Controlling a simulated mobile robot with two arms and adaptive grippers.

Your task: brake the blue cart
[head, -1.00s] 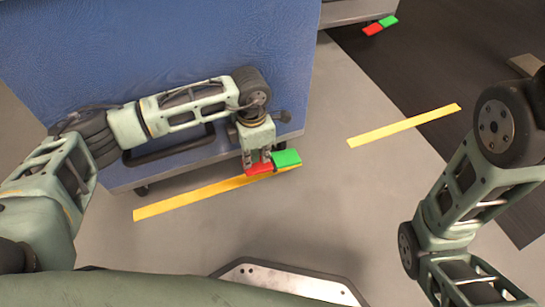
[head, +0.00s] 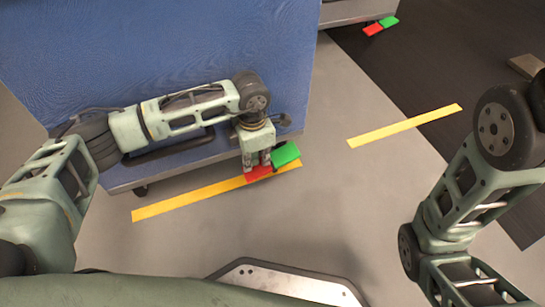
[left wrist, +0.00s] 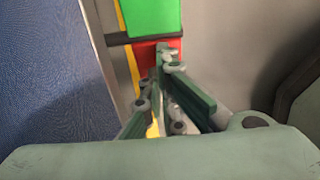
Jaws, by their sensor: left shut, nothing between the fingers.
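The blue cart (head: 160,50) stands at the left, with a dark handle low on its near side. At its lower right corner is a rocker pedal with a red half (head: 257,175) and a green half (head: 286,153). The red half is low and the green half is tilted up. My left gripper (head: 257,165) is shut and empty, its fingertips down on the red half. In the left wrist view the fingertips (left wrist: 165,55) overlap the red half (left wrist: 143,52), with the green half (left wrist: 152,15) beyond. My right arm shows at the right; its gripper is out of view.
A yellow floor stripe (head: 190,202) runs along the cart's near edge, and another stripe (head: 405,126) lies to the right. A second cart (head: 345,12) with its own red-and-green pedal stands at the back. Grey floor between is clear.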

